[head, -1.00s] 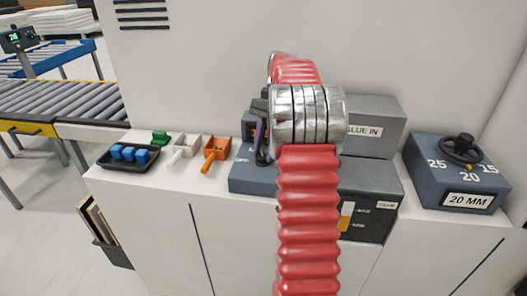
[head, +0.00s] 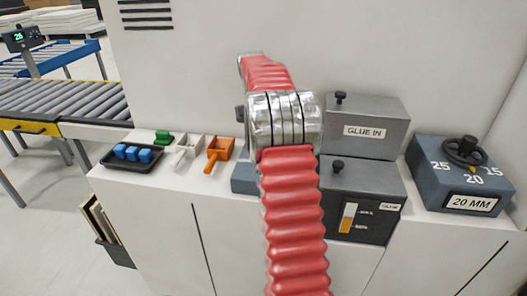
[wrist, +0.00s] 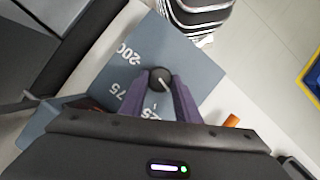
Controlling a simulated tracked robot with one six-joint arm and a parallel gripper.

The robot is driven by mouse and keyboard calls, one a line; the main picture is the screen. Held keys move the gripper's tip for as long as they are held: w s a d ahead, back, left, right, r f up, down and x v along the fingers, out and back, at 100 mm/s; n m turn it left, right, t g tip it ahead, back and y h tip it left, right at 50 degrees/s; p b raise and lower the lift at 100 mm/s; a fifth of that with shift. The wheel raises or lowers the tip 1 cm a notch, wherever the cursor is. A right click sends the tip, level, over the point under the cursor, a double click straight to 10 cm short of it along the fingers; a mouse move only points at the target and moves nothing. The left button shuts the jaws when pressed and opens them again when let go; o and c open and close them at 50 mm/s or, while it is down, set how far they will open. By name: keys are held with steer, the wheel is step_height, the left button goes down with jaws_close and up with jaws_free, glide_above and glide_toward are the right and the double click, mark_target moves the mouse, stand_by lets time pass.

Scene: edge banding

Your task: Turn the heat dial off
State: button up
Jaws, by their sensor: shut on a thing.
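The heat dial is a round black knob (wrist: 159,77) with a white pointer line, on a blue-grey panel (wrist: 190,62) in the wrist view. White numbers are printed around it, "200" above left and others partly covered. The pointer slants to the lower right in that view. My gripper (wrist: 160,84) has its two purple fingers shut on the knob, one on each side. In the head view my red arm hides the dial and the fingers; only a strip of the blue-grey housing (head: 242,180) shows left of it. The off mark cannot be made out.
Right of my arm stand the grey "GLUE IN" box (head: 375,125), a dark glue level box (head: 365,195) and the "20 MM" box (head: 460,180) with a handwheel. To the left are an orange scoop (head: 217,152), a white scoop (head: 187,150) and a black tray (head: 112,160) of blue blocks.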

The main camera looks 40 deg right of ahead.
steer(key=shift+n+h, duration=0.5)
steer(key=shift+n, duration=0.8)
steer(key=o, duration=1)
steer(key=shift+a, duration=0.1)
steer(key=shift+o, duration=0.2)
steer(key=v, duration=0.7)
steer(key=shift+w, duration=0.2)
steer(key=shift+a+r, duration=0.1)
steer(key=shift+r, duration=0.05)
